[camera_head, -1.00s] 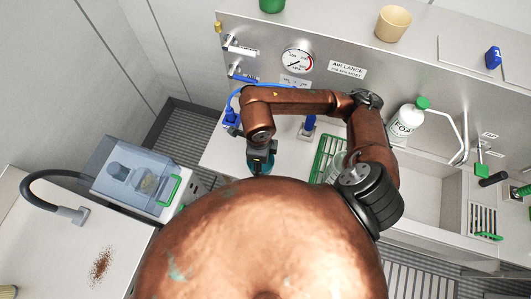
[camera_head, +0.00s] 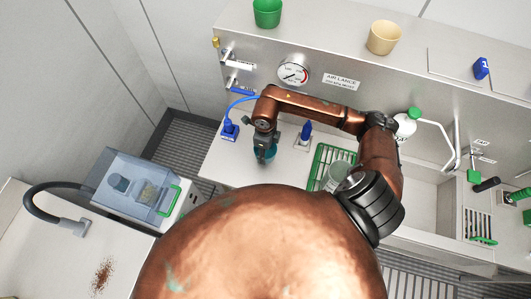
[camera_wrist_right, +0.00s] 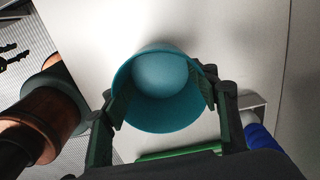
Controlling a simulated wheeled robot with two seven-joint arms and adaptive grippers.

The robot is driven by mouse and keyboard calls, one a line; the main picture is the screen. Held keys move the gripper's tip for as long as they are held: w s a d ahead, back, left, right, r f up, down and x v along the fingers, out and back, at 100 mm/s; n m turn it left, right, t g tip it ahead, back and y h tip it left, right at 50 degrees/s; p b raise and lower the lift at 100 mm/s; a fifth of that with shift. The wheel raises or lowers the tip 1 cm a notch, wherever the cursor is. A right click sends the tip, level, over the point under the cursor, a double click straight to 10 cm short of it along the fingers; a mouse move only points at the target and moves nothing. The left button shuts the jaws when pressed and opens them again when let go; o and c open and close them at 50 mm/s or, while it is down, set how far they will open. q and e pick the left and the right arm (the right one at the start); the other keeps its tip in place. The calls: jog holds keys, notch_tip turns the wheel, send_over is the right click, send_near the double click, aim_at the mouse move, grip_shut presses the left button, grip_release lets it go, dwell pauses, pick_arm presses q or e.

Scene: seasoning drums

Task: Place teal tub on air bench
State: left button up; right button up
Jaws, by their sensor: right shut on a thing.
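The teal tub (camera_wrist_right: 160,88) sits between the two fingers of my right gripper (camera_wrist_right: 160,100) in the right wrist view, its open mouth toward the camera. The fingers press on both sides of its wall. In the head view the right gripper (camera_head: 265,150) is over the left part of the air bench (camera_head: 235,170), and only a bit of the tub (camera_head: 270,155) shows beside the fingers. I cannot tell whether the tub touches the bench top. My left gripper is not in view.
A blue air nozzle (camera_head: 230,128) stands left of the gripper and a blue bottle (camera_head: 306,130) right of it. A green rack (camera_head: 322,165) lies further right, before the sink. A clear-lidded machine (camera_head: 140,185) stands at left. Green (camera_head: 268,12) and cream (camera_head: 384,38) tubs stand on the shelf.

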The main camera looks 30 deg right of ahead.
aim_at(266, 154)
jog(key=shift+w+d+f, duration=0.2)
jog(key=shift+w+f, duration=0.05)
jog(key=shift+f, duration=0.15)
notch_tip(266, 154, down, 3)
jog(key=shift+p, duration=0.6)
jog(key=shift+f, duration=0.1)
jog(key=shift+f+b, duration=0.2)
jog(key=shift+b, duration=0.1)
jog(key=o, duration=1.2)
jog(key=shift+r, duration=0.1)
